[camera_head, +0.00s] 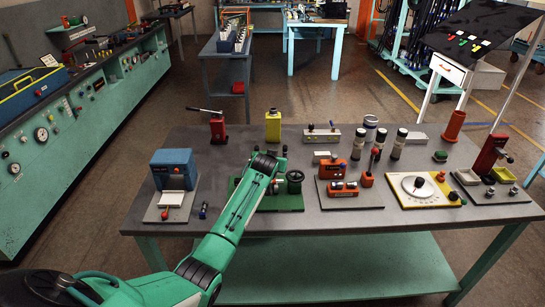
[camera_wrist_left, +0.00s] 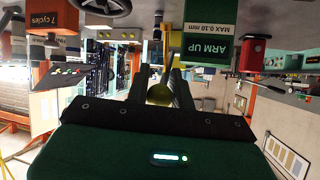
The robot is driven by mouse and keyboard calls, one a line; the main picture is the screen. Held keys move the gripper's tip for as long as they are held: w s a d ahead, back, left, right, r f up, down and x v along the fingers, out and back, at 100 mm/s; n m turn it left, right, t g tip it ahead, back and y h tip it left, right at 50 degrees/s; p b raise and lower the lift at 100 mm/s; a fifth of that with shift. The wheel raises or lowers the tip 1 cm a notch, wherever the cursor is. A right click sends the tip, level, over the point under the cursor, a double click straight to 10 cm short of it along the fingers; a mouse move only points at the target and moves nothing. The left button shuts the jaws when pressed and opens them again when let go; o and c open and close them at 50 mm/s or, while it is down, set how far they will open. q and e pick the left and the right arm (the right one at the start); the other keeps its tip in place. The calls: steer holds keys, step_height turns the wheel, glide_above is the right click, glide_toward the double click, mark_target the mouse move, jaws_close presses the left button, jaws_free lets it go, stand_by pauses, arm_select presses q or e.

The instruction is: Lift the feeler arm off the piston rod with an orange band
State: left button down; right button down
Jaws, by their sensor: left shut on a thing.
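My left gripper (camera_wrist_left: 160,82) is in the middle of the left wrist view, which looks upside down. Its two dark fingers are shut on a small round yellow knob (camera_wrist_left: 159,94). A thin dark bar runs up from between the fingers; I cannot tell if it is the feeler arm. A green block reading "ARM UP MAX 0.10 mm" (camera_wrist_left: 208,33) is close beside it. In the head view my left arm reaches over the green base plate (camera_head: 285,203) and hides much of its device. The piston rod and orange band cannot be made out. My right gripper is not in view.
A black handwheel (camera_head: 295,177) stands on the green plate. A blue press (camera_head: 173,168) is to its left, an orange device (camera_head: 345,188) to its right. A yellow dial plate (camera_head: 424,189) lies further right. The grey table's (camera_head: 330,222) front edge is clear.

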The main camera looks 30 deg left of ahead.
arm_select(q)
steer(key=shift+w+a+r, duration=0.15)
steer(key=shift+w+r, duration=0.15)
steer(key=shift+r, duration=0.25)
steer(key=shift+w+a+r, duration=0.15)
steer(key=shift+w+r, duration=0.15)
steer(key=shift+r, duration=0.25)
steer(key=shift+w+a+r, duration=0.6)
steer(key=shift+w+r, duration=0.25)
steer(key=shift+w, duration=0.1)
steer(key=shift+f, duration=0.15)
steer(key=c, duration=1.4)
jaws_free()
steer(key=shift+o, duration=1)
steer(key=shift+a+f, duration=0.1)
steer(key=shift+f, duration=0.05)
steer(key=shift+s+d+r, duration=0.3)
steer(key=shift+s, duration=0.3)
steer(key=b+v, duration=0.3)
steer(key=v, duration=0.9)
steer(key=shift+s, duration=0.15)
